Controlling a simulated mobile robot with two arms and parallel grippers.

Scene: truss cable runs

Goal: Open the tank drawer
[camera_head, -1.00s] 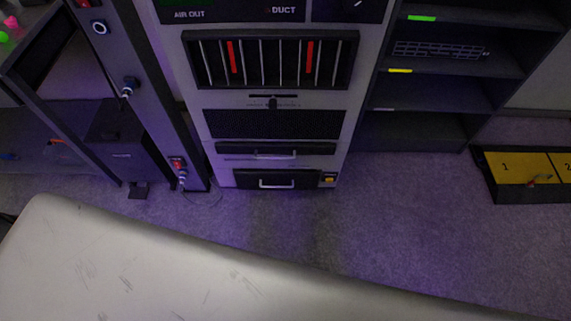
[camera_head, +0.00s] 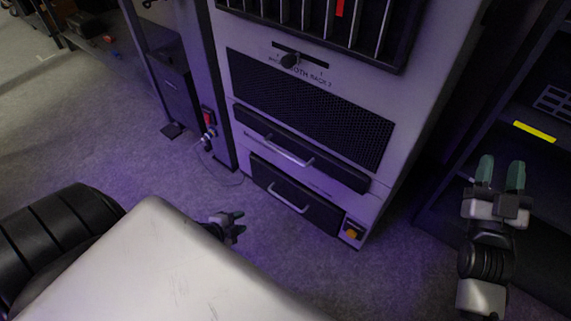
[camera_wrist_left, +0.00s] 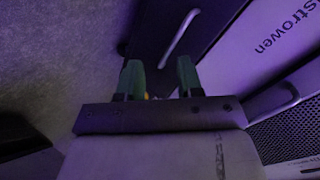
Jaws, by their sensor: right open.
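The grey cabinet (camera_head: 385,185) has a dark bottom drawer (camera_head: 325,212) with a silver bar handle (camera_head: 288,198); it looks closed. Above it is a narrower dark drawer (camera_head: 330,168) with its own silver handle (camera_head: 280,151). I see no label naming the tank drawer. My left gripper (camera_head: 240,222) is low, in front of and left of the bottom drawer, apart from it. In the left wrist view its fingers (camera_wrist_left: 160,78) are spread and empty, with a silver handle (camera_wrist_left: 179,38) on a dark front beyond them. My right gripper (camera_head: 502,172) is open and empty, to the right.
A dark post with a plugged cable (camera_head: 208,135) stands left. Dark shelving (camera_head: 540,180) is behind my right gripper. Carpet in front is clear.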

